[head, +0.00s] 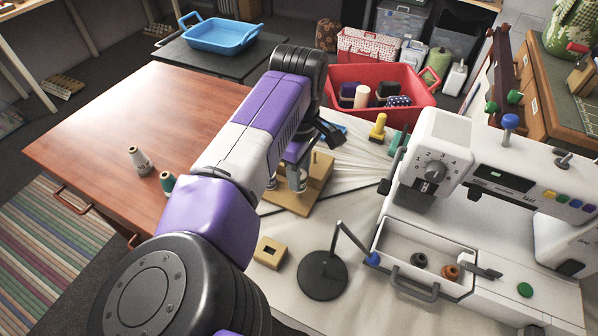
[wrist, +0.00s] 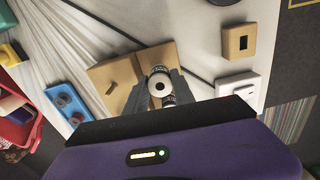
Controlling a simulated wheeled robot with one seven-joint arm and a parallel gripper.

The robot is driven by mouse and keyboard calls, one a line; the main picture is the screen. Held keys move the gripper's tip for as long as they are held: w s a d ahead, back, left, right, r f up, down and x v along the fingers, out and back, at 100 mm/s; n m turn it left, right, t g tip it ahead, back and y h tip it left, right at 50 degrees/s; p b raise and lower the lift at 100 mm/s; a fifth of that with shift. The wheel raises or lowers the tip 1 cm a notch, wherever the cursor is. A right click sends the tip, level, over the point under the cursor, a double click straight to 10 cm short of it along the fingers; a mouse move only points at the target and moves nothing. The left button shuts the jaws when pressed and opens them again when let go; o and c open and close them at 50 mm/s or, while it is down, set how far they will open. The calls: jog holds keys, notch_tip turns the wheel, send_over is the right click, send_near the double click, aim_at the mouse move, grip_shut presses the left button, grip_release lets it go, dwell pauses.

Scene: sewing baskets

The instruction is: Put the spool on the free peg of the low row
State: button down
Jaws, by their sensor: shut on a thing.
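My gripper (head: 284,176) is over the wooden peg board (head: 313,197). In the wrist view its two grey fingers close on a pale spool (wrist: 160,84) with a dark centre hole. A dark-banded pale part shows right beside it, and I cannot tell whether it is the same spool. One bare wooden peg (wrist: 110,87) stands on the board, left of the fingers in the wrist view. The held spool's underside and any peg beneath it are hidden. In the head view my arm covers part of the board.
A grey spool (head: 140,160) and a teal spool (head: 167,182) stand on the wooden table. A yellow spool (head: 377,128) stands behind the board. A wooden block with a square hole (head: 269,252) and a black stand (head: 322,275) are in front. The sewing machine (head: 432,155) is right.

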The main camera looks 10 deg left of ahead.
jog(key=shift+f+b, duration=1.25)
jog(key=shift+f, duration=0.7)
jog(key=c, duration=1)
grip_release()
jog(key=shift+o, duration=0.2)
notch_tip(320, 180, up, 8)
jog(key=shift+f, duration=0.1)
